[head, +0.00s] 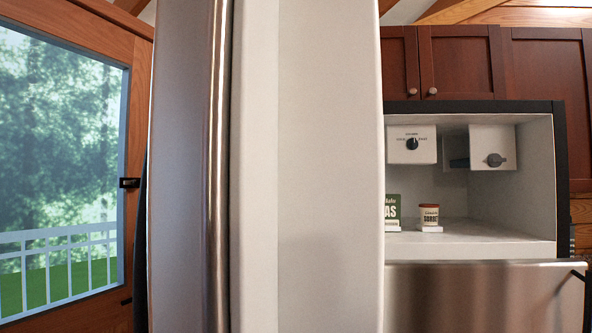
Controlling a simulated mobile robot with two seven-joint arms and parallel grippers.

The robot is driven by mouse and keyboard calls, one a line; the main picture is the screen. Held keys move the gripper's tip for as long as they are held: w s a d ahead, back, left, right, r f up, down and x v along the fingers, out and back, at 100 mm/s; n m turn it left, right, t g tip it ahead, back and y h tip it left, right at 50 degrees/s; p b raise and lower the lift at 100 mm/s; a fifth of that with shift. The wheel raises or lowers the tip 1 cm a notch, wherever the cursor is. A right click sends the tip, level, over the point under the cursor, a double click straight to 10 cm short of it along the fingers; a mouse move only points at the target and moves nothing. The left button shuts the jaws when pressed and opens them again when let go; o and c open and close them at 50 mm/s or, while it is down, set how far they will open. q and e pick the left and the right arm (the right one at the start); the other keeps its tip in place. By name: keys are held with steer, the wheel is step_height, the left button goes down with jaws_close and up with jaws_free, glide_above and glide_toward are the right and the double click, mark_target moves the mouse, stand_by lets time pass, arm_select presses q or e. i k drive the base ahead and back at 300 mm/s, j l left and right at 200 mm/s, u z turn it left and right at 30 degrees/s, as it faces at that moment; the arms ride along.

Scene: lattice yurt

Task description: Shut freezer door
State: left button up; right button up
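The open door (330,170) stands very close in the middle of the head view, almost edge-on. Its pale inner side faces right, and its steel outer side (180,170) with a tall vertical handle (217,170) faces left. Its top and bottom run out of the picture. To the right, the white compartment (510,195) is open. Inside are a small tub marked "sorbet" (430,214) and a green package (393,210), partly hidden by the door. Neither of my grippers is in view.
A steel front panel (480,295) lies below the compartment. Two control boxes with knobs (411,145) (493,150) hang inside it. Dark wood cabinets (460,62) are above. A wood-framed glass door (65,170) with a black latch (129,183) is at left.

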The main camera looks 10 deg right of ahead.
mark_target(261, 208)
steer(key=j+z, duration=0.5)
steer(key=j, duration=0.3)
steer(key=k+j+z, duration=0.1)
steer(key=j+z, duration=0.35)
steer(key=j, duration=0.4)
steer(key=j+z, duration=0.3)
steer(key=j, duration=0.15)
steer(key=j+z, duration=0.35)
steer(key=j, duration=0.15)
steer(key=l+z, duration=0.2)
steer(key=i+j, duration=0.05)
